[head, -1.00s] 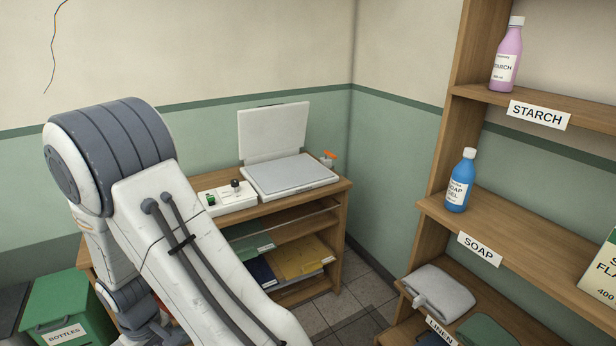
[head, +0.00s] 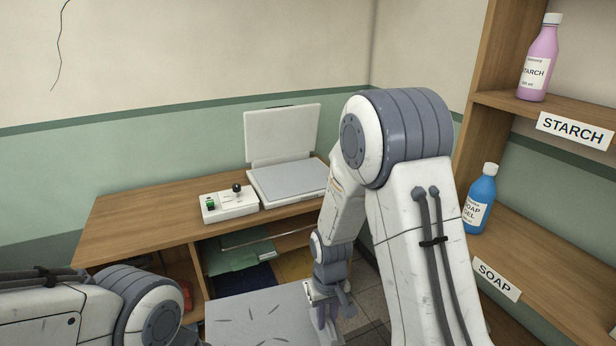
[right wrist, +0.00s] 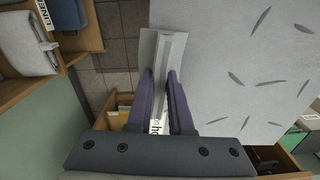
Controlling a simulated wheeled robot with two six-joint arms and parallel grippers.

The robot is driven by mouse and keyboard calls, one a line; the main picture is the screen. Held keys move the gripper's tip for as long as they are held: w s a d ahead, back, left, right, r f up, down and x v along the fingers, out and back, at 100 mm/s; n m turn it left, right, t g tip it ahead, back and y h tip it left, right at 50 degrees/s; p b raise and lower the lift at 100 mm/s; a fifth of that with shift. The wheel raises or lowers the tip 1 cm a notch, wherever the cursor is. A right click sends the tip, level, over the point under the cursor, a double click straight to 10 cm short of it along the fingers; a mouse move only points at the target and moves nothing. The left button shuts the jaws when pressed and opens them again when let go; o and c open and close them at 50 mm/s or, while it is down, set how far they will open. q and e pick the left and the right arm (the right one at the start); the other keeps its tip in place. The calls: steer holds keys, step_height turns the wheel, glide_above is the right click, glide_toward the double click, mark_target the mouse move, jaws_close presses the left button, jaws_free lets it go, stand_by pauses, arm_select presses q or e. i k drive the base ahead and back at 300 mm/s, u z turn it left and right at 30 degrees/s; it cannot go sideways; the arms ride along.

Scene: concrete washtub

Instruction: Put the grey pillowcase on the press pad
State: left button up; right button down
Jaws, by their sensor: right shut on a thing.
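The press stands open on the wooden table in the head view, its lid (head: 281,136) upright and its flat grey press pad (head: 290,178) bare. My right gripper (head: 326,312) is low in front of the table, its jaws partly hidden. In the right wrist view, my right gripper (right wrist: 163,78) is shut on a thin, light grey folded cloth, seemingly the grey pillowcase (right wrist: 160,48), which sticks out past the fingertips. The right gripper is well below and in front of the press pad. My left arm enters at lower left; its gripper is out of view.
A control box (head: 229,204) with a lever stands left of the press. A blue soap bottle (head: 481,199) and pink starch bottle (head: 539,58) stand on the right shelves. Another grey folded item (right wrist: 24,44) lies on the linen shelf. The table's left part is clear.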

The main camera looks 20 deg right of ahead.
mark_target(295, 177)
steer(key=i, duration=0.95)
steer(key=z, duration=0.05)
